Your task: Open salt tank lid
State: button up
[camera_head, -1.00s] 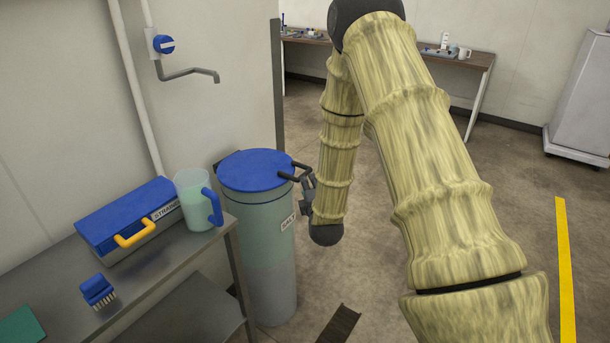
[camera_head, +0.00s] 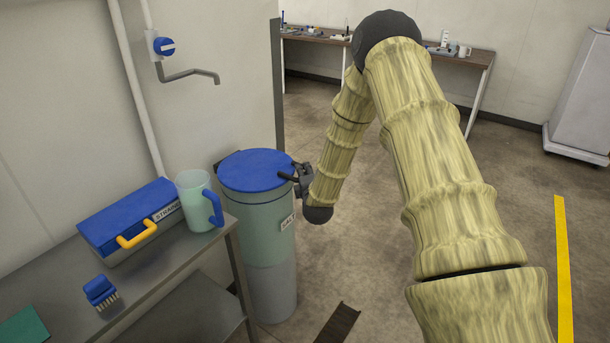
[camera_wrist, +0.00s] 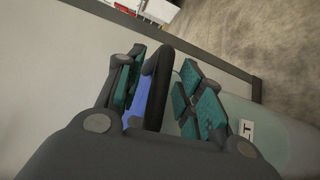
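The salt tank (camera_head: 265,235) is a pale green cylinder with a grey lower part and a label. Its blue lid (camera_head: 250,170) lies flat on top, closed. My gripper (camera_head: 302,180) is at the lid's right rim, where a dark handle sticks out; the handle is partly hidden there by the gripper. In the wrist view, the black handle bar (camera_wrist: 158,85) stands between my teal-padded fingers, close to the left one, with a gap to the right one. The blue lid (camera_wrist: 140,100) shows behind the left finger, and the tank's side (camera_wrist: 285,130) shows at right.
A metal bench (camera_head: 165,275) at left holds a blue strainer box (camera_head: 125,215) with a yellow handle, a jug (camera_head: 195,200) and a brush (camera_head: 100,291). A wall tap (camera_head: 190,72) hangs above. Floor right of my arm is open.

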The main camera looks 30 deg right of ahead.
grip_shut()
jog(key=shift+r, duration=0.15)
